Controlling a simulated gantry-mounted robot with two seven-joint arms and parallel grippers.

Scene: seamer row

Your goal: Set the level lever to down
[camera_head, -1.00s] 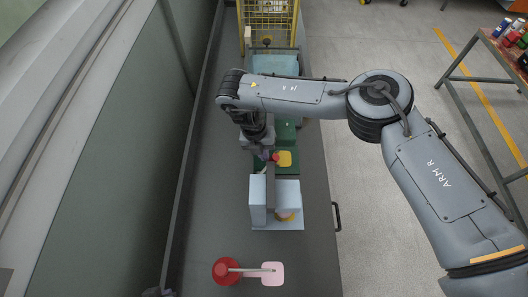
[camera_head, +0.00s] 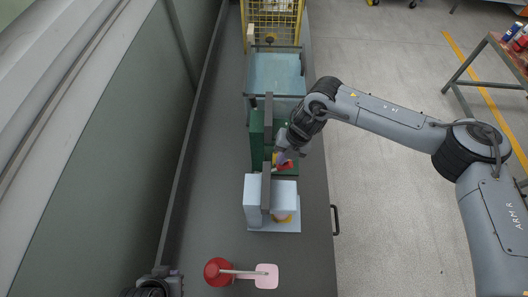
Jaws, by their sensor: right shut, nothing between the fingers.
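My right gripper (camera_head: 283,157) points down over the green machine (camera_head: 256,140) in the middle of the bench. Its fingers are shut and look empty. A small red part (camera_head: 285,166) shows right at the fingertips; I cannot tell whether they touch it. It may be the level lever's grip, but no label is readable. A dark grey upright bar (camera_head: 267,150) stands just left of the gripper. A part of what looks like my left gripper (camera_head: 157,281) shows at the bottom left edge; its fingers cannot be made out.
A pale blue-grey block-shaped device (camera_head: 254,190) stands just in front of the green machine. Nearer is a red round device (camera_head: 217,271) with a rod reaching to a pink pad (camera_head: 266,276). A light blue glass-topped unit (camera_head: 276,72) and a yellow cage (camera_head: 272,20) stand behind.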

